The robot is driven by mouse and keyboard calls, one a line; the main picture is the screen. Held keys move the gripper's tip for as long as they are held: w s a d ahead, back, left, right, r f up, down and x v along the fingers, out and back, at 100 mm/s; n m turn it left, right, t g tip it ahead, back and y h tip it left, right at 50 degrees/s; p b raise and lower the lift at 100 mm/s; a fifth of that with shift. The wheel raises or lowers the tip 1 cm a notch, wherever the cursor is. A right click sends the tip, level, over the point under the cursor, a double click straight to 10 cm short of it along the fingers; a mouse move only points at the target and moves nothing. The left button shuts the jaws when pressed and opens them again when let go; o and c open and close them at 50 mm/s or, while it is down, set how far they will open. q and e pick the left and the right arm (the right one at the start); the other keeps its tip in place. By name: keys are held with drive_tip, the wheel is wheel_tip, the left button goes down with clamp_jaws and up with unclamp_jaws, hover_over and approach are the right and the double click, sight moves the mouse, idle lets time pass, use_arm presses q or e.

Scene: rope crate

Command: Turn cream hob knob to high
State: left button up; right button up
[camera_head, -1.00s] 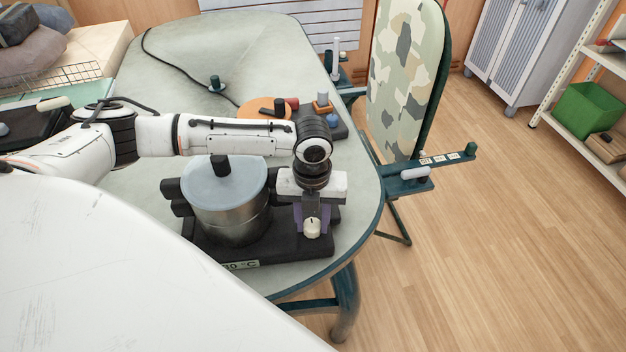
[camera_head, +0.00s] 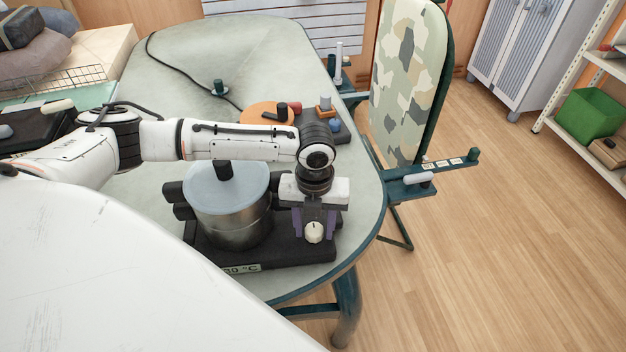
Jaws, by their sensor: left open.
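The cream hob knob (camera_head: 314,233) sits on the front right of the dark hob (camera_head: 285,255). My left gripper (camera_head: 314,226) points down over it, open, with one purple finger on either side of the knob. I cannot tell whether the fingers touch it. The knob's pointer mark is too small to read clearly. A steel pot (camera_head: 232,228) with a pale blue lid (camera_head: 226,187) stands on the hob, left of the gripper. My right gripper is not in view.
A "°C" label (camera_head: 242,268) is on the hob's front edge. An orange disc (camera_head: 258,115) and small items lie farther back on the table (camera_head: 290,55). A camouflage board (camera_head: 408,85) stands beyond the right edge.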

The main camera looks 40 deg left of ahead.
use_arm(q)
drive_tip(key=n, duration=0.4)
drive_tip(key=shift+n, duration=1)
drive_tip(key=shift+n, duration=1.2)
drive_tip(key=n, duration=0.3)
drive_tip(key=shift+w+n, duration=0.1)
drive_tip(key=shift+n, duration=0.2)
drive_tip(key=shift+n, duration=0.5)
drive_tip(key=n, duration=0.5)
